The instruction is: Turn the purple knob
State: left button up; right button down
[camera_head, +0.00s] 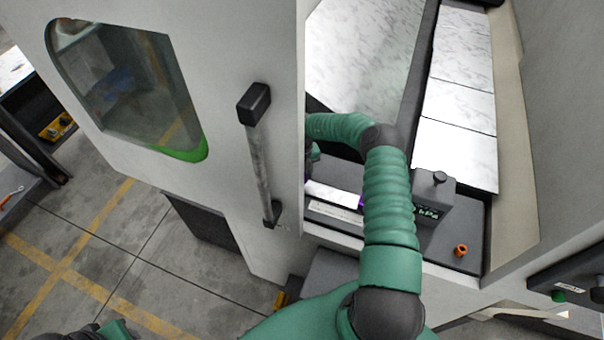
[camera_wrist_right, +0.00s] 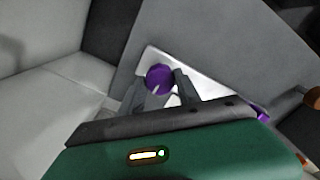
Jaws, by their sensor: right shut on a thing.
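The purple knob (camera_wrist_right: 159,78) shows in the right wrist view, on a pale plate of the grey panel. My right gripper (camera_wrist_right: 160,88) is shut on it, with one dark finger on each side of the knob. In the head view my green right arm reaches into the machine opening and hides the knob and most of the gripper. A small purple patch (camera_head: 362,202) shows beside the arm there; I cannot tell what part it belongs to. My left gripper is not in view; only a bit of green arm shows at the bottom left.
A grey door with a window (camera_head: 125,85) and a black-ended handle (camera_head: 259,150) stands left of my right arm. A pressure display (camera_head: 428,212) and an orange knob (camera_head: 461,250) sit on the panel at right. White marbled slabs (camera_head: 455,150) lie behind.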

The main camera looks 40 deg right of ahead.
jog(key=shift+w+d+r+m, duration=0.2)
jog(key=shift+m, duration=0.4)
jog(key=c, duration=1.1)
grip_release()
jog(key=shift+o, duration=1.1)
jog(key=shift+f, duration=0.2)
jog(key=shift+s, duration=0.1)
